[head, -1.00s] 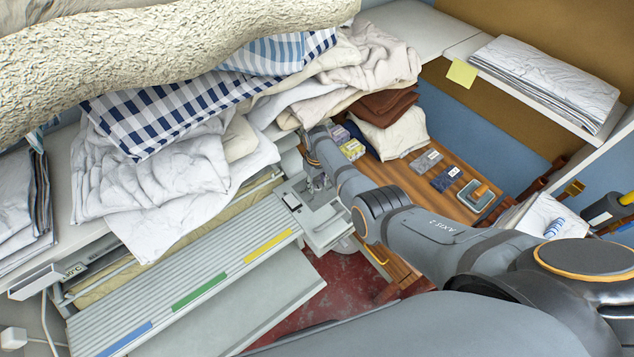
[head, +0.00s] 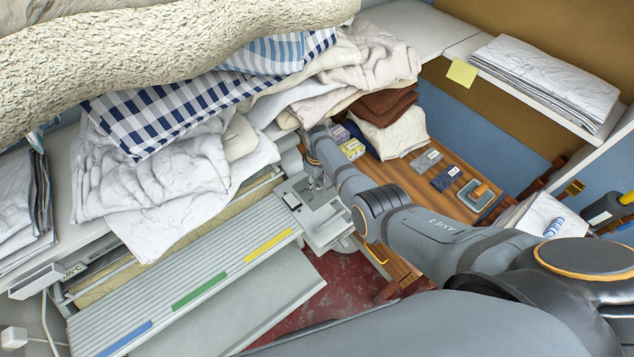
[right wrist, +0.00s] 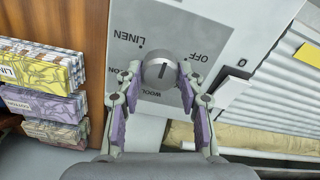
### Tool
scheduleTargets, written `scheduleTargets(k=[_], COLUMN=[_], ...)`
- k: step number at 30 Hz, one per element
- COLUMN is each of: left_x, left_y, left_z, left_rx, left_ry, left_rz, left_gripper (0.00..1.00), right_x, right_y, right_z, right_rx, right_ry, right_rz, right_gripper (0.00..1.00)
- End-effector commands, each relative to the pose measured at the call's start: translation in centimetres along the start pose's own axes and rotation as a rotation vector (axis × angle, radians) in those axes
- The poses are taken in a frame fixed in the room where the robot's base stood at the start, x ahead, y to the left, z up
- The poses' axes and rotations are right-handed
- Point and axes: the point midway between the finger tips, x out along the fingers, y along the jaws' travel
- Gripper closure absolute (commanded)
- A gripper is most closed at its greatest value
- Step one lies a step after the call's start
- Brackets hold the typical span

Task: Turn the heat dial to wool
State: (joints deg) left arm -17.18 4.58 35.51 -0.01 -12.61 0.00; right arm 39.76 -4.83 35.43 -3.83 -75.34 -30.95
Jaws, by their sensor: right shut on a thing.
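The heat dial (right wrist: 160,75), a round silver knob on a grey panel, shows in the right wrist view. My right gripper (right wrist: 160,70) is shut on it, one purple-padded finger on each side. The words LINEN and OFF stand above the dial, WOOL below it; another label at the left is partly hidden by a finger. A mark on the knob's face looks roughly vertical, but which label it points to is hard to tell. In the head view my right gripper (head: 316,182) is at the ironer's right end, and the dial is hidden there. My left gripper is not in view.
The ironer's slatted board (head: 190,290) has blue, green and yellow strips. A wooden table (head: 455,200) with small packets lies to the right. A small temperature display (head: 72,272) is at the ironer's left end.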

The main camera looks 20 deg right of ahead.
Motion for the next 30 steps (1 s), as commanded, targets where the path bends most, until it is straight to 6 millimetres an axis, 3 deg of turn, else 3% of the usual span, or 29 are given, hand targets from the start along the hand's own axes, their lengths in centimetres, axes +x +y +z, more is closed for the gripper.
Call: scheduleTargets(k=[2, 3, 7, 20, 23, 30], left_x=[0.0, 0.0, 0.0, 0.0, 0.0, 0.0], left_y=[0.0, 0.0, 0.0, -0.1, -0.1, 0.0], left_z=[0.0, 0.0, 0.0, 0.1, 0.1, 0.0], left_rx=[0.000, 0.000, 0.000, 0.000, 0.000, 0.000], left_ry=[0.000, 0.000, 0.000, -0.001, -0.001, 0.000], left_rz=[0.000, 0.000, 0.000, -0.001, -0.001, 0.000], left_gripper=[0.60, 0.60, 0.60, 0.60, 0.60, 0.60], right_x=[-0.1, -0.1, -0.1, -0.8, -2.2, -8.2], right_y=[0.1, 0.1, 0.1, 0.0, 0.0, 0.1], right_z=[-0.1, -0.1, -0.1, -0.1, -0.1, -0.1], right_rx=[0.001, 0.001, 0.001, 0.001, 0.001, 0.002], right_ry=[0.003, 0.003, 0.002, 0.002, 0.004, 0.005], right_rz=[0.002, 0.002, 0.001, 0.001, 0.002, 0.002], right_gripper=[0.94, 0.58, 0.40, 0.39, 0.39, 0.39])
